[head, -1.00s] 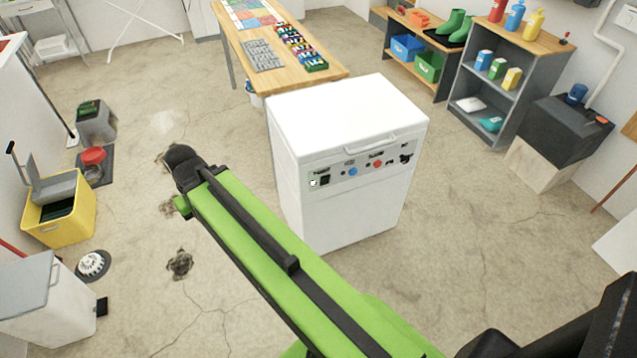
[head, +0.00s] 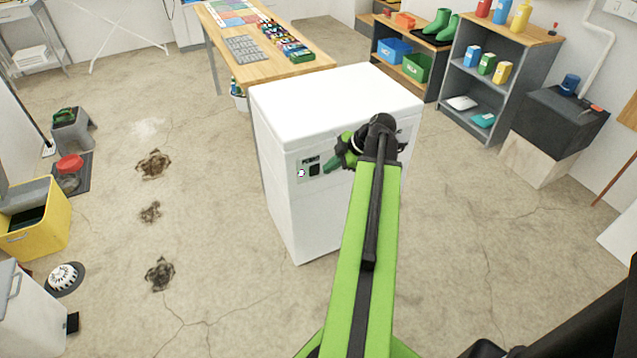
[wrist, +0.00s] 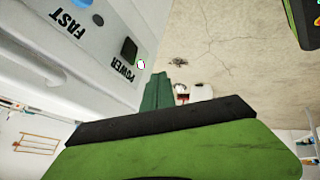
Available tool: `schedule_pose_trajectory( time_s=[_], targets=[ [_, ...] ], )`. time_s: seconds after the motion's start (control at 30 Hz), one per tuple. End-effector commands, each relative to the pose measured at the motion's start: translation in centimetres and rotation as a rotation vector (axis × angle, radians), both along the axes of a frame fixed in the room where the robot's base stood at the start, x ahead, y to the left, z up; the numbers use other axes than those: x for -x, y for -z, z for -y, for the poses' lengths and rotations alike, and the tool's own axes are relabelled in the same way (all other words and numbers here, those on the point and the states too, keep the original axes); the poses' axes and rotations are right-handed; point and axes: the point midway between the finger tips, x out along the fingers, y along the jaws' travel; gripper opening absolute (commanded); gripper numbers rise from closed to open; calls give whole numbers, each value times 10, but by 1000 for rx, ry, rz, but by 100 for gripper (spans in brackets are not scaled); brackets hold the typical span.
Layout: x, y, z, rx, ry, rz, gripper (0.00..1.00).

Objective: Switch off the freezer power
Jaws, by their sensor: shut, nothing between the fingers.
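The white freezer (head: 335,95) stands in the middle of the head view. Its front panel has a black power switch (head: 314,169) under a POWER label. A small round indicator (head: 301,174) sits left of the switch. My gripper (head: 328,167) is shut and empty, its green fingertips just right of the switch in the head view. I cannot tell whether they touch the panel. My arm hides the panel's right part. In the wrist view the panel is upside down, showing the switch (wrist: 129,49), the indicator (wrist: 141,64) and my green gripper (wrist: 157,91) beside them.
A wooden table (head: 290,71) stands behind the freezer. Grey shelves (head: 500,55) and a dark box on a pale block (head: 545,155) stand to the right. A yellow bin (head: 40,225) is at the left. The floor left of the freezer is open.

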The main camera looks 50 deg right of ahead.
Motion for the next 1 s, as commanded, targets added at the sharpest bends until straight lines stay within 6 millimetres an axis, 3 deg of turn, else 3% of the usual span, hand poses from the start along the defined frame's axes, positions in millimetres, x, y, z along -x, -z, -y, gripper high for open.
schedule_pose_trajectory(
  time_s=[0.03, 0.13, 0.5, 0.67, 1.0],
  targets=[
    [12, 7, 17, 28, -12, 34, 0],
    [25, 5, 33, 70, -37, 76, 0],
    [27, 5, 36, 83, -48, 85, 0],
    [16, 24, 33, 84, -48, 84, 0],
    [-29, 84, 19, 83, -49, 84, 0]
  ],
)
